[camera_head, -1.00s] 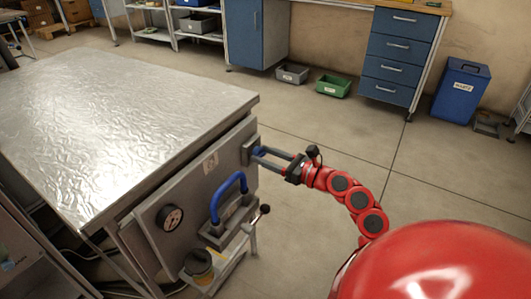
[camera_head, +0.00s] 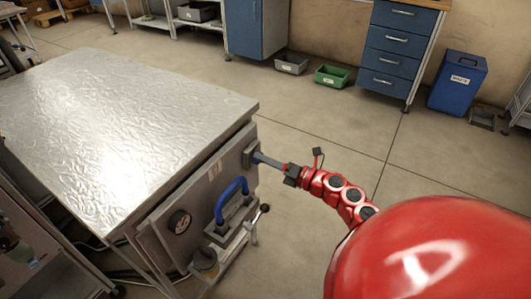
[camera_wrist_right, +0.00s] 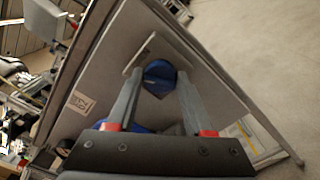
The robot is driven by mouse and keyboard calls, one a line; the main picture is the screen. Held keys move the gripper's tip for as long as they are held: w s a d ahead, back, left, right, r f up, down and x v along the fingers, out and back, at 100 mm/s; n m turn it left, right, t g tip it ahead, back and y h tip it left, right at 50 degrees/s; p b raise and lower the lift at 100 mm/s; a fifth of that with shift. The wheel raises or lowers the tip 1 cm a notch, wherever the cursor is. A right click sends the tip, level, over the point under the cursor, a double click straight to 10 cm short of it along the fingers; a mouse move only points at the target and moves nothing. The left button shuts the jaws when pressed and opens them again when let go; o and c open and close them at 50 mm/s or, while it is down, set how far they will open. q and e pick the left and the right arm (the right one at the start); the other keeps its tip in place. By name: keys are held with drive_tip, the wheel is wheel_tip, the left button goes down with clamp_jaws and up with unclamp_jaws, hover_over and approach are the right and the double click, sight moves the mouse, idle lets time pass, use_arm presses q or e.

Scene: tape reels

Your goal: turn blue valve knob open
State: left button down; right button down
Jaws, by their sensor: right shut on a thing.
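The blue valve knob (camera_wrist_right: 159,74) is on the grey front panel (camera_head: 190,196) of the metal bench. In the right wrist view it sits between the two grey fingers of my right gripper (camera_wrist_right: 158,86), one on each side. My right gripper (camera_head: 260,158) is shut on the knob. In the head view the fingers largely hide the knob and overlap each other. My left gripper is in neither view.
A blue curved handle (camera_head: 231,200) and a round gauge (camera_head: 180,221) are on the same panel, left of the knob. The bench top (camera_head: 120,110) is bare. Floor to the right is clear, with a blue bin (camera_head: 458,85) and drawers farther back.

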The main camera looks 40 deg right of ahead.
drive_tip(key=shift+m+p, duration=2.05)
drive_tip(key=shift+m, duration=0.35)
drive_tip(key=shift+f, duration=0.1)
drive_tip(key=shift+c, duration=1.5)
unclamp_jaws()
drive_tip(key=v, duration=1.7)
drive_tip(key=shift+s+p, duration=0.2)
drive_tip(key=shift+p, duration=0.2)
